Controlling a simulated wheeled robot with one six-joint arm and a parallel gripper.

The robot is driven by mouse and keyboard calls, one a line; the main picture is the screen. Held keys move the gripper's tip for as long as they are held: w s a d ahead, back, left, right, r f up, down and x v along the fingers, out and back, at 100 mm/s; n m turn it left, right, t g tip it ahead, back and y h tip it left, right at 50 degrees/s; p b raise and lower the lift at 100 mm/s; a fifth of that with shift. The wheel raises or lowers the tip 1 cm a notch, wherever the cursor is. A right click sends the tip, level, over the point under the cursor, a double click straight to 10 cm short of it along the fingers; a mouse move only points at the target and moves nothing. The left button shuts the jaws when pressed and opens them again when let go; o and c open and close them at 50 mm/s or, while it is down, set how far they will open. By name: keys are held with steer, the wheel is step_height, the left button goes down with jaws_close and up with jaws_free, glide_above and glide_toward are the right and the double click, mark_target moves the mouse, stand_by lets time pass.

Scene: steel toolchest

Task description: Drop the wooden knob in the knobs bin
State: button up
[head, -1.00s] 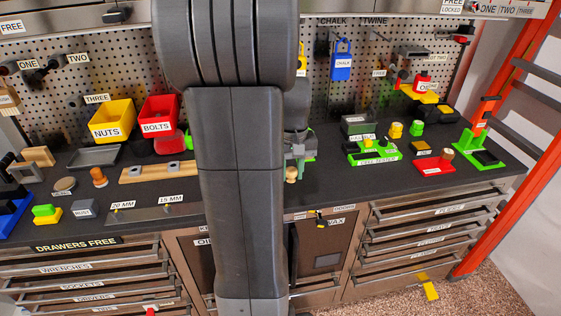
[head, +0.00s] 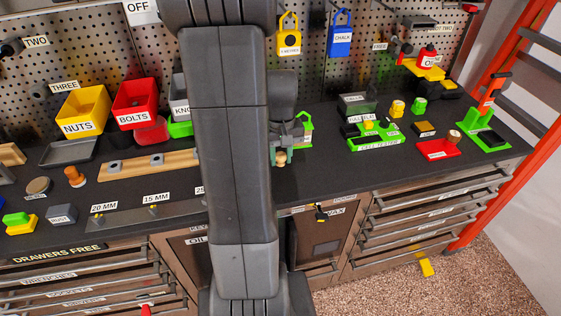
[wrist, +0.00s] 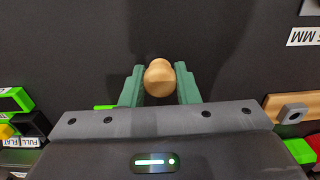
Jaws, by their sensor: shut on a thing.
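The wooden knob (wrist: 159,77) is light, rounded wood, held between the green fingers of my gripper (wrist: 160,88) in the wrist view. In the head view the knob (head: 281,159) shows small below my gripper (head: 286,142), over the dark worktop right of my arm. I cannot tell its exact height above the worktop. The knobs bin (head: 180,92) is grey and stands right of the red bolts bin at the back panel. My arm hides most of it, and only the start of its label shows. My gripper is to the right of this bin.
The yellow nuts bin (head: 82,108) and red bolts bin (head: 136,102) stand left of the knobs bin. A wooden rail (head: 150,165) lies in front. A green tester (head: 375,138) is right of my gripper. Bare worktop (head: 330,175) lies between.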

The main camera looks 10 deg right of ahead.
mark_target(281, 164)
steer(key=shift+f, duration=1.35)
steer(key=shift+f, duration=0.2)
steer(key=o, duration=1)
